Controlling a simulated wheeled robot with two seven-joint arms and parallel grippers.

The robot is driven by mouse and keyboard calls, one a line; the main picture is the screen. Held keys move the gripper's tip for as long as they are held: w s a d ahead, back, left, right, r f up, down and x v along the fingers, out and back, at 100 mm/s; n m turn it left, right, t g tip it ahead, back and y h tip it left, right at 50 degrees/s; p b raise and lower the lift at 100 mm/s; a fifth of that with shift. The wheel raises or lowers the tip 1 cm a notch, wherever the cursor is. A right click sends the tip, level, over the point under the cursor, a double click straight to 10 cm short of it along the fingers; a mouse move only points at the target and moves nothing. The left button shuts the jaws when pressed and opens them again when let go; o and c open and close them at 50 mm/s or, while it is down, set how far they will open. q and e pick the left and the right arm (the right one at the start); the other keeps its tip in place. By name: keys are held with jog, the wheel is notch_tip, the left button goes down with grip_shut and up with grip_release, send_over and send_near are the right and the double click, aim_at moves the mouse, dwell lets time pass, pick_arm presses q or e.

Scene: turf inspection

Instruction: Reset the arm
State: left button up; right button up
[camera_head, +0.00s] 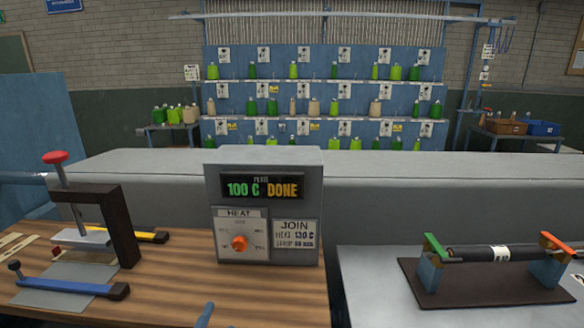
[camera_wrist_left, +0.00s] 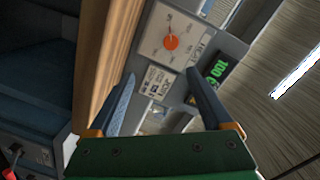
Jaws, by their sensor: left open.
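My left gripper (camera_wrist_left: 161,76) shows in the left wrist view, with two blue fingers spread apart on a dark green body. Nothing is between the fingertips. Beyond the fingers is the grey control box, with its orange knob (camera_wrist_left: 171,42) and lit display (camera_wrist_left: 217,70), seen tilted. In the head view a blue tip pokes up at the bottom edge; I cannot tell which part it is. The grey control box (camera_head: 214,175) stands at the back of the wooden bench, and its display reads 100 C DONE. My right gripper is in neither view.
A dark clamp press (camera_head: 122,225) with a red knob (camera_head: 55,157) stands on the wooden bench (camera_head: 180,285), beside blue-handled and yellow-handled tools. At right, a dark roller (camera_head: 475,253) rests on a stand. Shelves of green bottles (camera_head: 293,70) are far back.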

pick_arm(q)
jog(key=s+f+n+g, duration=0.2)
jog(key=s+f+g, duration=0.25)
jog(key=f, duration=0.85)
jog(key=s+f+n+g, duration=0.2)
jog(key=s+f+g, duration=0.3)
jog(key=f, duration=0.8)
jog(key=s+a+f+n+g, duration=0.1)
jog(key=s+f, duration=0.3)
jog(key=s, duration=0.5)
jog(key=s+a+f+n+g, duration=0.1)
jog(key=s+f+n+g, duration=0.2)
jog(key=s, duration=0.6)
jog(key=s+a+f+n+g, duration=0.1)
jog(key=s+f+n+g, duration=0.1)
jog(key=s+f, duration=0.4)
jog(key=s+g, duration=0.1)
jog(key=s, duration=0.2)
jog(key=shift+s+a+y, duration=0.2)
jog(key=shift+a+y, duration=0.1)
jog(key=shift+a, duration=0.05)
jog(key=shift+f, duration=0.1)
